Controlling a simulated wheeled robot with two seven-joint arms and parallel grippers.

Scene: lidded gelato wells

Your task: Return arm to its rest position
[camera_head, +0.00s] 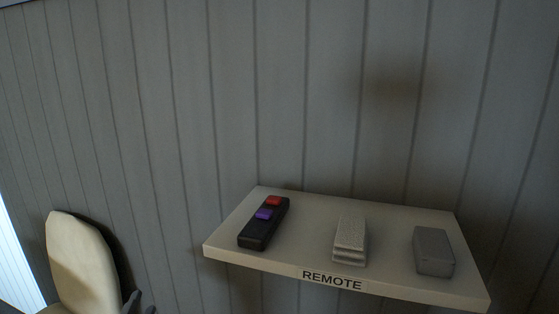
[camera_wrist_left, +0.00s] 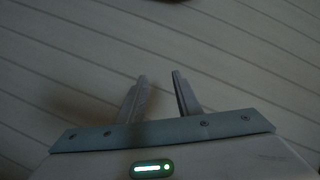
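My left gripper (camera_wrist_left: 160,78) shows in the left wrist view with its two grey fingers apart and nothing between them. Only grooved panelling shows beyond the fingers. In the head view, a pale rounded part of my left arm stands at the lower left. Dark grey finger parts of the left gripper (camera_head: 140,302) show beside it at the bottom edge, partly cut off. They are left of the shelf and apart from it. My right gripper is in neither view.
A pale wall shelf (camera_head: 223,243) labelled REMOTE holds a black remote (camera_head: 257,232) with red and purple buttons, a light grey stepped block (camera_head: 350,240) and a plain grey block (camera_head: 433,252). The grey panelled wall (camera_head: 290,90) above is bare.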

